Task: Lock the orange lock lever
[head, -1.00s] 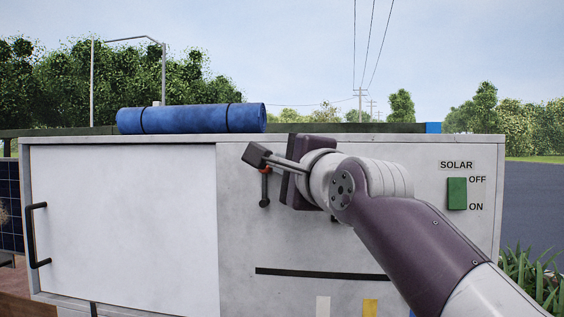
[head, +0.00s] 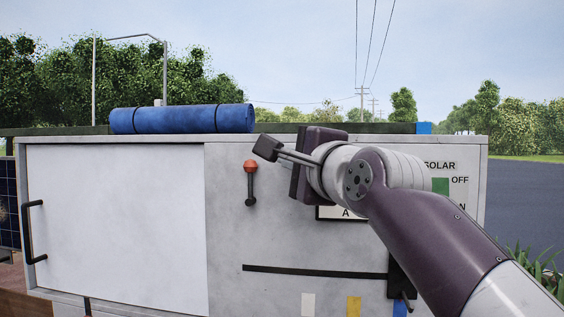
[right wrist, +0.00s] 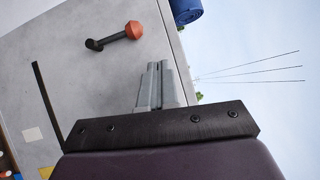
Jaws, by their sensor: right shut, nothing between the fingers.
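The lock lever (head: 250,185) is on the grey front panel. Its orange knob (head: 250,166) is at the top and its dark arm runs nearly straight down to a black pivot. In the right wrist view the orange knob (right wrist: 135,30) and arm show at the upper left, clear of the fingers. My right gripper (head: 268,148) is shut and empty. In the head view its tips appear just above and right of the knob; they look apart from it. Its closed fingers (right wrist: 155,85) show in the right wrist view. My left gripper is not in view.
A white sliding door (head: 115,225) with a black handle (head: 30,232) fills the panel's left. A blue roll (head: 182,119) lies on top. A black slot (head: 315,272) runs below the lever. My right arm partly covers the SOLAR switch (head: 440,186) and a label (head: 328,213).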

